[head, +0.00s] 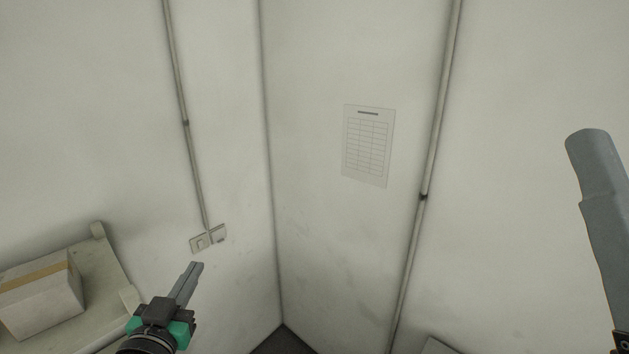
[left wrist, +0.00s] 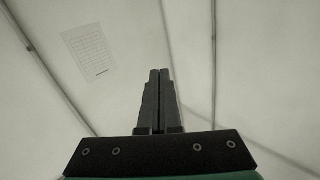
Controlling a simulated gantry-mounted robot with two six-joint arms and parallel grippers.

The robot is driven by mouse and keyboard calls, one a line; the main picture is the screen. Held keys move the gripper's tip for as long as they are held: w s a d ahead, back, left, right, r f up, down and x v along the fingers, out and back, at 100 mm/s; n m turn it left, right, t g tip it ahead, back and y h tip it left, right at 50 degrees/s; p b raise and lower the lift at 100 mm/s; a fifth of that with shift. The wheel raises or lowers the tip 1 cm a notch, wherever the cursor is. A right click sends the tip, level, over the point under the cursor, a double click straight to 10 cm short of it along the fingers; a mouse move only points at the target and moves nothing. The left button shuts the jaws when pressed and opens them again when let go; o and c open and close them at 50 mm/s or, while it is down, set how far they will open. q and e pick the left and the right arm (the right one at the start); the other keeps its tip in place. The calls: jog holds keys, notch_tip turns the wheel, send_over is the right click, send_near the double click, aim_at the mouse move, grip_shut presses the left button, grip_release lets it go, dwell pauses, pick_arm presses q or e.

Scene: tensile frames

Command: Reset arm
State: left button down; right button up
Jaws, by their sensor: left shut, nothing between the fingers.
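My left gripper (head: 194,270) is at the lower left of the head view, pointing up toward the wall. Its two fingers are shut together with nothing between them. The left wrist view also shows the closed fingers (left wrist: 159,75) in the middle, in front of bare wall. At the right edge of the head view is a grey arm link of mine. My right gripper is not visible in either view.
A cardboard box (head: 40,296) with a tape strip sits on a pale shelf (head: 103,272) at the lower left, left of my left gripper. A wall socket (head: 208,238) is just beyond the fingertips. A printed sheet (head: 368,146) hangs on the wall. Conduits run up the walls.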

pick_arm(q)
jog(key=s+d+r+t+h, duration=0.1)
jog(key=s+d+r+t, duration=0.1)
jog(key=r, duration=0.5)
jog(key=s+d+r+t, duration=0.2)
jog(key=s+r, duration=0.1)
jog(key=r, duration=0.4)
jog(key=s+r+t+h, duration=0.1)
jog(key=s+r+t, duration=0.4)
jog(key=s+r, duration=0.9)
jog(key=shift+s+d+r+h, duration=0.15)
jog(key=shift+s+d+h, duration=0.2)
jog(key=shift+s, duration=0.5)
